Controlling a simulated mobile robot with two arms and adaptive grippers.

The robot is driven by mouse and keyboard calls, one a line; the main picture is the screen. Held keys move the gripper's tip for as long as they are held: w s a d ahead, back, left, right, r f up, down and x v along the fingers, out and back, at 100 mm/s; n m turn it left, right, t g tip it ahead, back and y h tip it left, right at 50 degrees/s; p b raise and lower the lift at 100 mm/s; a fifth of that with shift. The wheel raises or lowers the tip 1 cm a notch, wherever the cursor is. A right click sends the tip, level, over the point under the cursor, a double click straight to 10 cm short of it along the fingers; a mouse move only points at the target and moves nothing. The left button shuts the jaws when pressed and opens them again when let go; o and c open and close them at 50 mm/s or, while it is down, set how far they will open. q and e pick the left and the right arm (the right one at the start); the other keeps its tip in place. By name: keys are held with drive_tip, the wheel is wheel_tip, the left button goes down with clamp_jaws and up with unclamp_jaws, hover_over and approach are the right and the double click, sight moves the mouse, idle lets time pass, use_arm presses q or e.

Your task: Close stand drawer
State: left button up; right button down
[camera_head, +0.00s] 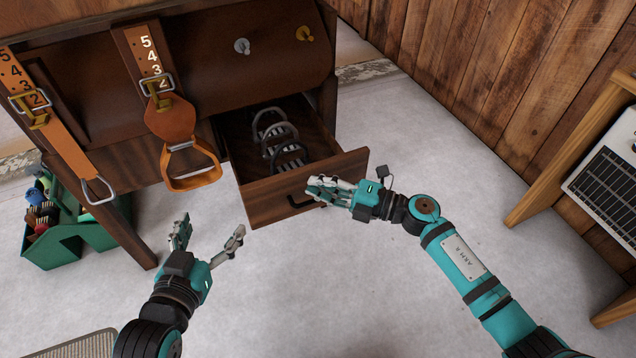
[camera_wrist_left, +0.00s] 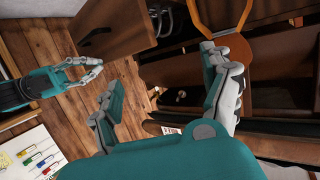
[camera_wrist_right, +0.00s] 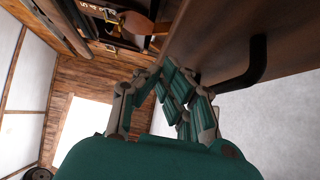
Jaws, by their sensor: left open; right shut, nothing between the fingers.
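The stand drawer (camera_head: 330,171) is pulled out from the dark wooden stand (camera_head: 225,60). Several grey metal stirrup-like pieces (camera_head: 278,138) lie inside it. A dark handle (camera_head: 300,200) is on its front. My right gripper (camera_head: 318,188) is shut and empty, close in front of the drawer face by the handle. In the right wrist view the handle (camera_wrist_right: 250,65) is just beside the fingers; I cannot tell whether they touch. My left gripper (camera_head: 210,232) is open and empty, left of the drawer and below the hanging orange stirrup (camera_head: 192,180).
Numbered leather straps (camera_head: 150,60) hang over the stand's front. A green caddy (camera_head: 70,240) with brushes stands on the floor at left. A wooden table (camera_head: 570,140) is at right. The grey floor in front of the drawer is clear.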

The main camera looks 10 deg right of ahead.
use_arm(q)
drive_tip(key=shift+w+d+r+t, duration=0.2)
drive_tip(key=shift+r+t, duration=0.2)
drive_tip(key=shift+r, duration=0.25)
use_arm(e)
drive_tip(key=shift+w+a, duration=0.2)
drive_tip(key=shift+w, duration=0.3)
drive_tip(key=shift+w, duration=0.1)
